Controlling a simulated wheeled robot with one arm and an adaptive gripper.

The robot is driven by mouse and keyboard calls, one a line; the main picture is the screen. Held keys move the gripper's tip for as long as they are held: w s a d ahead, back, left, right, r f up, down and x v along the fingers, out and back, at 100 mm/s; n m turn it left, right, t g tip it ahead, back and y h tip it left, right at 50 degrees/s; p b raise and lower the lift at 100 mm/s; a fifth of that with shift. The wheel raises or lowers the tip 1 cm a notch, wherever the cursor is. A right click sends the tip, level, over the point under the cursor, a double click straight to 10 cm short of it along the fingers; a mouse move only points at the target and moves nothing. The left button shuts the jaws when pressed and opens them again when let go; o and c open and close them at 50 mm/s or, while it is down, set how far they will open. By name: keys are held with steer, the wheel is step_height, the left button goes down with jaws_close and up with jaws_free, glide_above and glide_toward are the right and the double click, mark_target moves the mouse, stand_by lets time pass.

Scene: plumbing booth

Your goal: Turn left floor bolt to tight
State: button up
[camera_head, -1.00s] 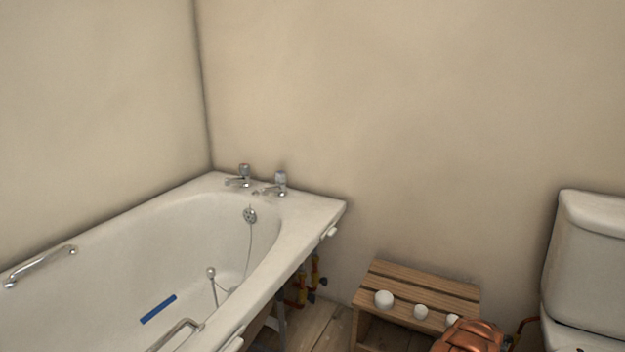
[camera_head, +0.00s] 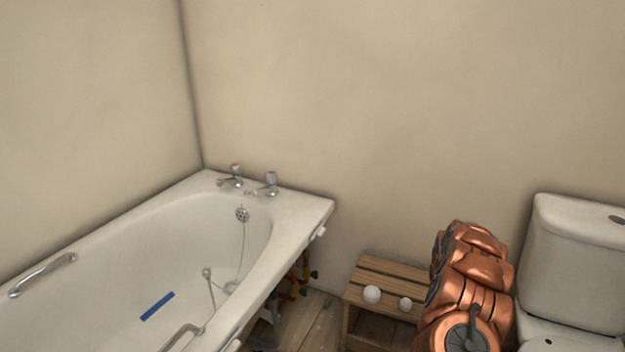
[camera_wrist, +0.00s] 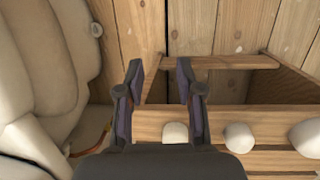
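The toilet (camera_head: 574,265) stands at the right in the head view. In the wrist view the toilet's pale base (camera_wrist: 45,75) fills the left side. A small pale round piece (camera_wrist: 96,30) sits at its edge and looks like a floor bolt or its cap; I cannot tell whether it is tight. My gripper (camera_wrist: 159,72) is open and empty in the wrist view, its fingers pointing up the picture. It is over the front of the wooden stool, right of and below the round piece, apart from it. In the head view my arm hides the gripper.
The slatted wooden stool (camera_head: 385,278) bears white knobs, one of them (camera_head: 372,294) at its left. The wrist view shows the stool close to my fingers. The bathtub (camera_head: 318,208) stands at the left. Bare floorboards (camera_wrist: 190,28) lie ahead of the fingers. A thin pipe (camera_wrist: 92,146) runs beside the toilet.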

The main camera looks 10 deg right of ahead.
steer(key=s+a+r+n+p, duration=0.15)
steer(key=a+r+p, duration=0.25)
steer(key=a+r, duration=0.55)
steer(key=s+a+r+n+y+p, duration=0.15)
steer(key=a+r+p, duration=0.25)
steer(key=r, duration=1)
steer(key=s+a+r+n+h+p, duration=0.1)
steer(key=s+a+r+p, duration=0.15)
steer(key=a+r, duration=0.7)
steer(key=s+a+r+n+p, duration=0.1)
steer(key=s+a+r+p, duration=0.1)
steer(key=s+r+p, duration=0.6)
steer(key=s+a+r+n+p, duration=0.1)
steer(key=s+a+r+p, duration=0.2)
steer(key=s+r+p, duration=0.5)
steer(key=s+r, duration=1.1)
steer(key=s, duration=0.1)
steer(key=shift+s+r+n+t, duration=0.15)
steer(key=shift+s+n+t, duration=0.2)
steer(key=shift+n+t, duration=0.05)
